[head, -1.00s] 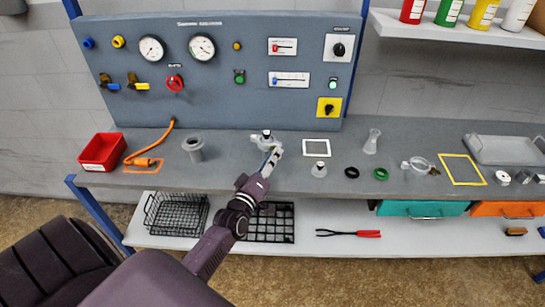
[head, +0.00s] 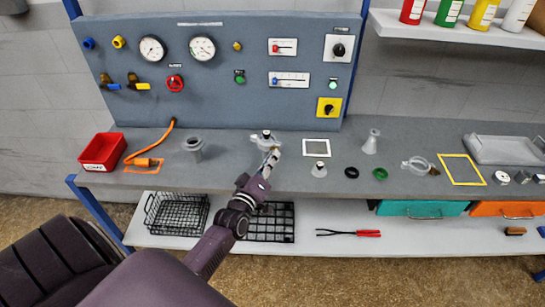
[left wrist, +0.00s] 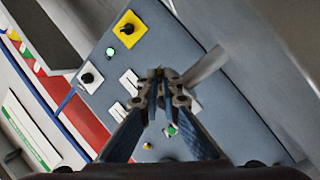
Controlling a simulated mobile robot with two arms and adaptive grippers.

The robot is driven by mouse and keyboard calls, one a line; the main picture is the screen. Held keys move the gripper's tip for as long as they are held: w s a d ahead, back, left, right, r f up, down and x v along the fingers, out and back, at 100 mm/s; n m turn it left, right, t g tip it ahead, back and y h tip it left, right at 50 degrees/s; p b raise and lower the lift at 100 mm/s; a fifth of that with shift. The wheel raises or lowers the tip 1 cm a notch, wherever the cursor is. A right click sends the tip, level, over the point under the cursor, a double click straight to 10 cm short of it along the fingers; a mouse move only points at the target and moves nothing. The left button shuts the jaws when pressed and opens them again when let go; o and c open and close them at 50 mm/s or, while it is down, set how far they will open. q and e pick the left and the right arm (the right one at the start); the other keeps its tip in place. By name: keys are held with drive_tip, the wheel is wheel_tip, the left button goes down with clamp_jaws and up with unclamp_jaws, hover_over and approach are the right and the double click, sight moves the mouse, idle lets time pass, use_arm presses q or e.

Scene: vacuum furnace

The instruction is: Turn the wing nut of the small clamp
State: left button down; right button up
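The small clamp (head: 264,138) sits around a pale fitting on the grey bench, below the panel in the head view. Its wing nut is at the side facing my left gripper and is mostly hidden by the fingertips. My left gripper (head: 273,154) reaches up to the clamp from the front. In the left wrist view, its fingers (left wrist: 162,78) are close together, with a small dark, brassy piece between the tips that appears to be the wing nut. A grey tube (left wrist: 205,66) stands just beside the tips. My right gripper is not in view.
A grey flanged pipe (head: 194,148) stands left of the clamp, and a small pale flanged piece (head: 319,169) stands right. A black ring (head: 352,172), a green ring (head: 380,174) and a larger loose clamp (head: 420,165) lie farther right. The blue-grey panel (head: 215,100) rises behind.

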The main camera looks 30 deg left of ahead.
use_arm(q)
drive_tip(key=m+p, duration=0.1)
drive_tip(key=m, duration=0.4)
drive_tip(key=shift+a+m+p, duration=0.15)
drive_tip(key=shift+m+p, duration=0.3)
drive_tip(key=shift+m, duration=1.75)
drive_tip(key=c, duration=2.2)
unclamp_jaws()
drive_tip(key=shift+o, duration=0.2)
drive_tip(key=shift+f, duration=0.1)
drive_tip(key=shift+s, duration=0.35)
drive_tip(key=s+d, duration=0.2)
drive_tip(key=s, duration=0.9)
